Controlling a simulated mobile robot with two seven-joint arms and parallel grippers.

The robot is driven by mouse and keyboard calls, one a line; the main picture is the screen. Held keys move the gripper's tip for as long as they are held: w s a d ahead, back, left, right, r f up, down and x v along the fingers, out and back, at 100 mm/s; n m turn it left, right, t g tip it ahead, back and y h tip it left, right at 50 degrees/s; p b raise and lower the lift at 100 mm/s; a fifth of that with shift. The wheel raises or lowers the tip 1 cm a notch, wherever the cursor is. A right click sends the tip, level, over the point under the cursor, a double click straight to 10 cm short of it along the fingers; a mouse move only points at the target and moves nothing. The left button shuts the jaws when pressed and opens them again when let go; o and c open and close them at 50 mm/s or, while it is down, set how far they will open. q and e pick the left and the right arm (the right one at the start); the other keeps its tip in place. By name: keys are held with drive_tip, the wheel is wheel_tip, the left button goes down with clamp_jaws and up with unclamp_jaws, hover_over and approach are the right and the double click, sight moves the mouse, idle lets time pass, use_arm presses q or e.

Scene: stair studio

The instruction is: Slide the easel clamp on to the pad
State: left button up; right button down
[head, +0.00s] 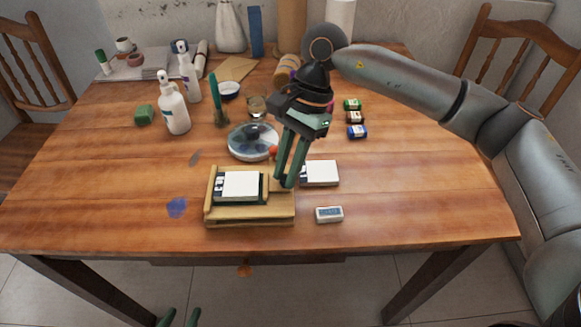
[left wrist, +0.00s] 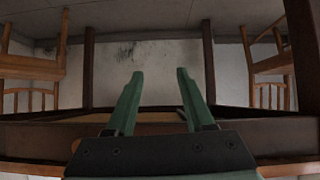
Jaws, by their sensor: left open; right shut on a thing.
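The wooden easel (head: 250,215) lies low near the front of the table. A white-topped pad (head: 241,185) with a dark edge lies on it, against the left part of the frame. The wooden clamp (head: 274,185) is at the easel's right side, beside the pad. My right gripper (head: 285,184) reaches down from above and is shut on the clamp; its fingers partly hide it. My left gripper (head: 180,318) is at the bottom edge, below the table front. In the left wrist view the left gripper (left wrist: 158,98) is open and empty, facing the table's underside.
A second white pad (head: 321,173) lies right of the right gripper, with a small grey-white device (head: 329,214) in front. A round glass dish (head: 252,142) stands behind the easel. The table's front left is mostly clear.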

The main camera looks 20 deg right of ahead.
drive_tip(key=shift+w+a, duration=0.2)
drive_tip(key=shift+a, duration=0.5)
drive_tip(key=c, duration=0.8)
unclamp_jaws()
use_arm(q)
drive_tip(key=shift+w+a+r+t, duration=0.1)
drive_tip(key=shift+w+r+t, duration=0.4)
drive_tip(key=shift+w+r, duration=0.5)
use_arm(e)
drive_tip(key=shift+o, duration=0.2)
use_arm(q)
drive_tip(key=shift+s+r, duration=0.1)
drive_tip(key=shift+s, duration=0.05)
use_arm(e)
drive_tip(key=shift+w+d+r, duration=0.1)
drive_tip(key=shift+d+r, duration=0.05)
drive_tip(key=shift+r, duration=0.2)
drive_tip(key=v, duration=0.4)
drive_tip(key=shift+w+d+r+p, duration=0.1)
drive_tip(key=shift+r+p, duration=0.25)
drive_tip(key=shift+r, duration=0.05)
use_arm(q)
drive_tip(key=s+f, duration=0.1)
drive_tip(key=s+f+g, duration=0.1)
drive_tip(key=s+f+g+p, duration=0.1)
drive_tip(key=shift+s+d, duration=0.1)
drive_tip(key=shift+d, duration=0.15)
use_arm(e)
drive_tip(key=v, duration=0.7)
